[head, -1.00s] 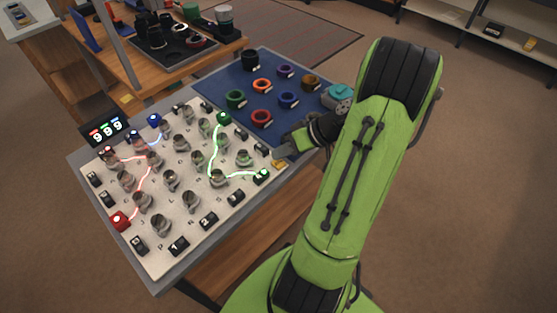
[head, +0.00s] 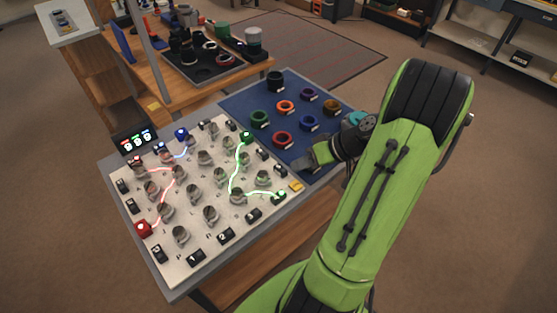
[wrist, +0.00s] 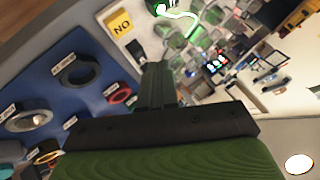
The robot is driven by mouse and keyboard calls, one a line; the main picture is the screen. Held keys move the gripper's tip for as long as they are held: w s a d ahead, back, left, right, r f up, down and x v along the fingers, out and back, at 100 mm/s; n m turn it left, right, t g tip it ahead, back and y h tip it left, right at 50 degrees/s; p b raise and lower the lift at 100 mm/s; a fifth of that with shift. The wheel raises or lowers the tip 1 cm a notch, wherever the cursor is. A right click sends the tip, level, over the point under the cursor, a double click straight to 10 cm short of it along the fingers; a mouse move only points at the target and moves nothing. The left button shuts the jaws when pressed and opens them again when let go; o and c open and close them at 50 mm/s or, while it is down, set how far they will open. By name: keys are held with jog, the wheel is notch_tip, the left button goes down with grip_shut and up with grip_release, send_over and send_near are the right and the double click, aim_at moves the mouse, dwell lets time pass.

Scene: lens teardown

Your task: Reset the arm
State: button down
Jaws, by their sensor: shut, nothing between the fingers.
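My green arm reaches over the right side of the workbench in the head view. My gripper (head: 318,158) is at the right end of the bench, near the seam between the white board and the blue mat. In the wrist view the dark fingers of my gripper (wrist: 157,78) are together, with nothing held between them. Beyond them are the blue mat at left and the lit board at upper right. How far the fingertips are above the bench is hard to tell.
The white board (head: 212,258) carries several metal posts, black labelled blocks and glowing red, blue and green lines. The blue mat (head: 240,100) holds several coloured rings. A wooden bench (head: 180,97) with a dark tray stands behind. Open floor lies to the right.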

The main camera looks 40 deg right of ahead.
jog(key=a+r+n+g+h+p, duration=0.2)
jog(key=a+r+g+h+p, duration=0.15)
jog(key=a+r, duration=0.9)
jog(key=s+a+r+t+h+p, duration=0.1)
jog(key=s+a+r+h+p, duration=0.1)
jog(key=s+a+r+p, duration=0.3)
jog(key=s+a+r, duration=0.3)
jog(key=s+r, duration=0.2)
jog(key=shift+s+t, duration=0.25)
jog(key=shift+t, duration=0.1)
jog(key=shift+a, duration=0.15)
